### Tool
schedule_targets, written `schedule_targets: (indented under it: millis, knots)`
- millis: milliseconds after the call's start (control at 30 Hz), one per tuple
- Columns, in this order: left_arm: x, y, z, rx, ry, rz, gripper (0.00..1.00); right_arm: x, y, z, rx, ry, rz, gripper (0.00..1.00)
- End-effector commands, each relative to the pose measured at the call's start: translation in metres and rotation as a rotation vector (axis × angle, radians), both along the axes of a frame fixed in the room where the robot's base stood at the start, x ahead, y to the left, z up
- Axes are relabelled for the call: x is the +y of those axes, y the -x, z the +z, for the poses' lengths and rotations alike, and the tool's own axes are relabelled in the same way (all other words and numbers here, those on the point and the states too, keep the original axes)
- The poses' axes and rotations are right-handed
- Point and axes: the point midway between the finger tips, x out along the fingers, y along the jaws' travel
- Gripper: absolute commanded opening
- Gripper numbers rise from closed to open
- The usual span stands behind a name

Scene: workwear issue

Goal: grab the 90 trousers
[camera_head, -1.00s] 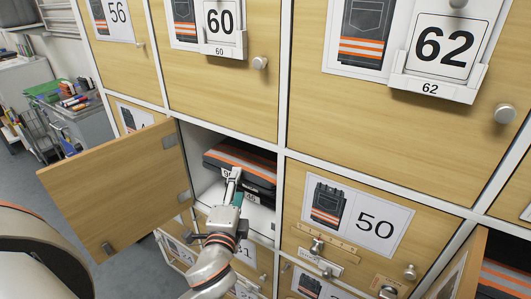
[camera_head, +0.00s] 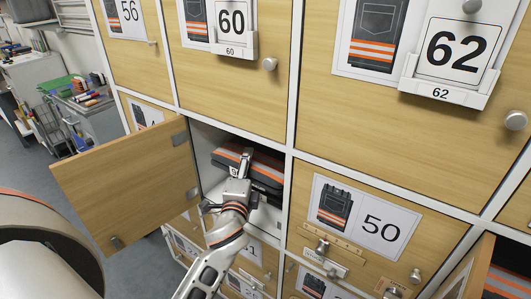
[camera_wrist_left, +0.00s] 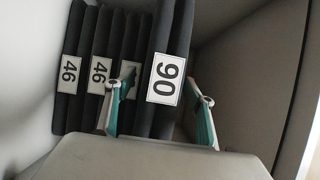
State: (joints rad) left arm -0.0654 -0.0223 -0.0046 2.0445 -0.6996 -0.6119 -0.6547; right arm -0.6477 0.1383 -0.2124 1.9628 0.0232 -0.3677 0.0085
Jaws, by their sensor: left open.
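The 90 trousers (camera_wrist_left: 166,78) are dark and folded, with a white 90 label that appears turned sideways in the left wrist view. They are at the end of a row of dark folded trousers labelled 46 (camera_wrist_left: 70,75). My left gripper (camera_wrist_left: 160,108) is open, with one finger on each side of the 90 trousers as the view shows it; whether they touch the cloth I cannot tell. In the head view my left gripper (camera_head: 244,165) reaches into the open compartment, at the dark stack with orange stripes (camera_head: 265,172). My right gripper is not in view.
The compartment's wooden door (camera_head: 125,190) stands open to the left. Closed doors marked 60 (camera_head: 235,85), 62 (camera_head: 410,130) and 50 (camera_head: 340,250) surround it. Another compartment (camera_head: 505,280) is open at lower right. A grey cart (camera_head: 90,118) stands at far left.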

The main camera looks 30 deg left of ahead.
Motion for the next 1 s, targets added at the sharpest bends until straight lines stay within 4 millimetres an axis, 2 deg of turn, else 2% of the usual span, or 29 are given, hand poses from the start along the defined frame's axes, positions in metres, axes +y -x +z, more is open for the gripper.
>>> schedule_targets:
  millis: [100,300,333,700,867,1000]
  knots:
    - [0.0,0.0,0.0,0.0,0.0,0.0,0.54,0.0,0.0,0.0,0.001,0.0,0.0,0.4]
    - [0.0,0.0,0.0,0.0,0.0,0.0,0.02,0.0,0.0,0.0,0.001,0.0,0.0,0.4]
    - [0.0,0.0,0.0,0.0,0.0,0.0,0.0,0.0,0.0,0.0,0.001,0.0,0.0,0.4]
    - [0.0,0.002,0.008,-0.006,0.0,-0.001,0.0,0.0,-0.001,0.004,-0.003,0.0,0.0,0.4]
    - [0.0,0.004,0.028,-0.012,0.0,-0.001,0.0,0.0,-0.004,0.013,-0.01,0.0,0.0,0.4]
    - [0.0,0.004,0.052,-0.013,-0.001,-0.001,0.0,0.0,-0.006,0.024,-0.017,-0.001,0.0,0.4]
